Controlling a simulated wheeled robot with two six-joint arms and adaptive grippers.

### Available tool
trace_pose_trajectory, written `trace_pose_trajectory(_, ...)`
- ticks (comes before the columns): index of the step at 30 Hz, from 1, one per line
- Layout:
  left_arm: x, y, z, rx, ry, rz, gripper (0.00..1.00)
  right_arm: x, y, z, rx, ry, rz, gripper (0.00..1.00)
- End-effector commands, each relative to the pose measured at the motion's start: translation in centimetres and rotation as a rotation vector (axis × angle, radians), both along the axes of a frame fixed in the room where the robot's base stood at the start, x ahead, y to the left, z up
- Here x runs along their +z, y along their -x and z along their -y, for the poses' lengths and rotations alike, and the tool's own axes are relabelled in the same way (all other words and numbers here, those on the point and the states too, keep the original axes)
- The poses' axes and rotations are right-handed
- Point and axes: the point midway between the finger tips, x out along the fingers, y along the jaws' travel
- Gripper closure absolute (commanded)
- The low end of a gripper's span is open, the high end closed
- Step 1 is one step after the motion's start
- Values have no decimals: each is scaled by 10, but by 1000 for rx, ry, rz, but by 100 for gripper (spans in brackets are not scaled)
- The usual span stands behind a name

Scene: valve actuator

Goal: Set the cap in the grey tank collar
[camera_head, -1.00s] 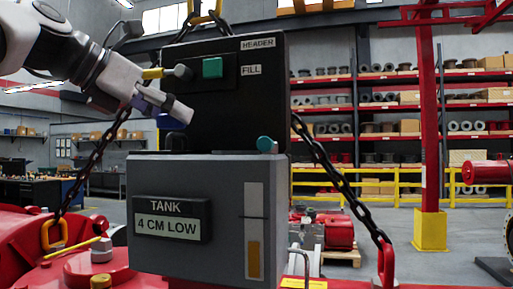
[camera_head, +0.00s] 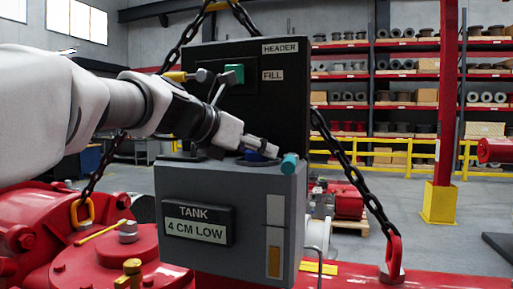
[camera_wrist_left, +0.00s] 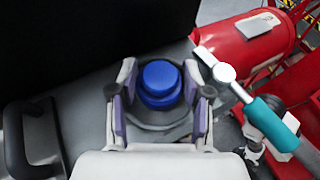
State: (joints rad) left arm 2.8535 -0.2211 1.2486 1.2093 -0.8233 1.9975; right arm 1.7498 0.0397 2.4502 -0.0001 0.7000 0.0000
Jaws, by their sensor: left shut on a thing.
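The cap is blue and stepped, with a round top; it shows in the left wrist view (camera_wrist_left: 160,80) and partly in the head view (camera_head: 262,153). My left gripper (camera_head: 262,146) reaches over the tank's top from the left and is shut on the cap. In the wrist view its two fingers (camera_wrist_left: 160,98) stand on either side of the cap. The grey tank collar (camera_wrist_left: 165,125) is a ring around and under the cap in that view. The cap hides the collar's opening, so I cannot tell whether it is seated. My right gripper is not in view.
The grey tank (camera_head: 230,215) has a "4 CM LOW" display. A teal-handled lever (camera_head: 289,163) stands close right of the collar. The black header panel (camera_head: 290,105) rises behind, with a green button (camera_head: 234,73). Chains (camera_head: 352,175) hang on both sides.

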Motion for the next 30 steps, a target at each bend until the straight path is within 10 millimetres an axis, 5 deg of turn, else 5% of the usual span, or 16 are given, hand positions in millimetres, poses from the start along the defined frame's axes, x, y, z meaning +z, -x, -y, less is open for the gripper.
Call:
trace_pose_trajectory(4,-3,0,0,0,-1,-1,70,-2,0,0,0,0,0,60)
trace_pose_trajectory(5,-3,0,0,0,-1,-1,45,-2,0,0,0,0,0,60)
trace_pose_trajectory(6,-2,0,0,0,-1,-1,30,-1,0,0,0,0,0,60)
trace_pose_trajectory(7,-2,0,0,0,-1,-1,27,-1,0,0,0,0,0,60)
trace_pose_trajectory(24,1,0,-1,0,-1,0,27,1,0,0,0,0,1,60)
trace_pose_trajectory(30,11,24,-24,0,2,2,27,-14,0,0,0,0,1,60)
